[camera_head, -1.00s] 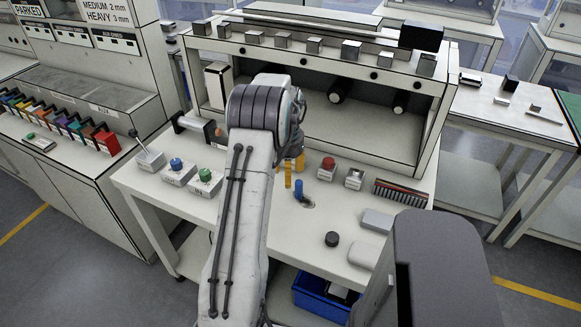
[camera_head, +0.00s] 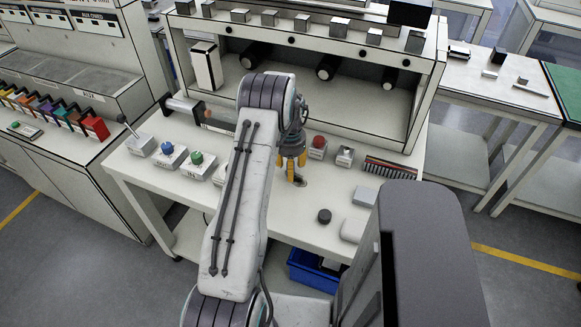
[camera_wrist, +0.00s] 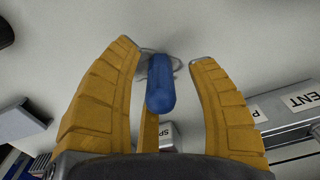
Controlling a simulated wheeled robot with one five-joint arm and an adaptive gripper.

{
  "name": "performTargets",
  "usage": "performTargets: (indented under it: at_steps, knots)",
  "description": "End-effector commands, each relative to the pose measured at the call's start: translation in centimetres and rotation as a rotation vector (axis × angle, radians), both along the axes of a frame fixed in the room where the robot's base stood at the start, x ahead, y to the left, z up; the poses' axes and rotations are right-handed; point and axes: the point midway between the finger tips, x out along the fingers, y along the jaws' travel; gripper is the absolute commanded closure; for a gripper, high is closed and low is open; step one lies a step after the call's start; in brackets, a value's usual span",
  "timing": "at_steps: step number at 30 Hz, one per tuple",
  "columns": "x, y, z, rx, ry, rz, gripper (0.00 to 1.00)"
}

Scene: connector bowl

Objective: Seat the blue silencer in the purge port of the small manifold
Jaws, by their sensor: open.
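The blue silencer (camera_wrist: 160,85) is a rounded blue plug. In the wrist view its far end is at a thin grey ring-like shape on the pale bench top. My gripper (camera_wrist: 164,52) has its yellow fingers spread on both sides of it, with gaps showing, and a third finger partly behind it. In the head view my gripper (camera_head: 292,165) points down at the bench, and its fingers hide most of the silencer. I cannot tell for sure which thing is the small manifold, and no purge port can be made out.
On the bench (camera_head: 270,215) are a red button box (camera_head: 317,148), a switch box (camera_head: 345,156), a dark striped strip (camera_head: 390,168), a black knob (camera_head: 324,216) and grey blocks (camera_head: 364,196). Green (camera_head: 197,165) and blue (camera_head: 168,155) knob boxes stand left. A shelf rises behind.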

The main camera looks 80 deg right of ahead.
Motion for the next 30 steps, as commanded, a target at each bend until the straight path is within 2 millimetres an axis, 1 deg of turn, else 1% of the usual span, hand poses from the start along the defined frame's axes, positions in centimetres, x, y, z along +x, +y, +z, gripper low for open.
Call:
performTargets:
  at_steps: [9,27,30]
  knots:
    - [0.01,-0.02,-0.17,-0.001,0.000,0.000,0.46]
    - [0.01,-0.02,-0.14,-0.001,0.000,0.000,0.99]
    - [0.02,-0.01,-0.15,0.000,0.000,0.000,1.00]
